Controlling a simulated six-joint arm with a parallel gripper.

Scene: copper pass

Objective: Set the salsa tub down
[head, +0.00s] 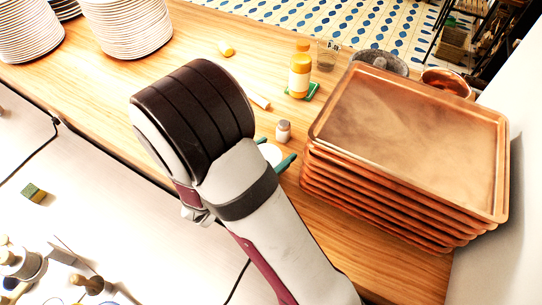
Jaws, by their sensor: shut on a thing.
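My gripper (277,153) shows only in part beyond my arm, as two teal fingers low over the wooden counter (222,80). It is shut on a pale round thing, which I take for the salsa tub (269,153). Only part of the tub's whitish top shows; my arm hides the rest. I cannot tell whether its base touches the counter. A small shaker (283,132) with a grey top stands just beyond the fingers.
A tall stack of copper trays (410,125) stands close on the right. Behind are a yellow bottle (299,76), a green pad (312,92), a glass (327,54) and a stone bowl (380,62). Plate stacks (130,28) stand far left.

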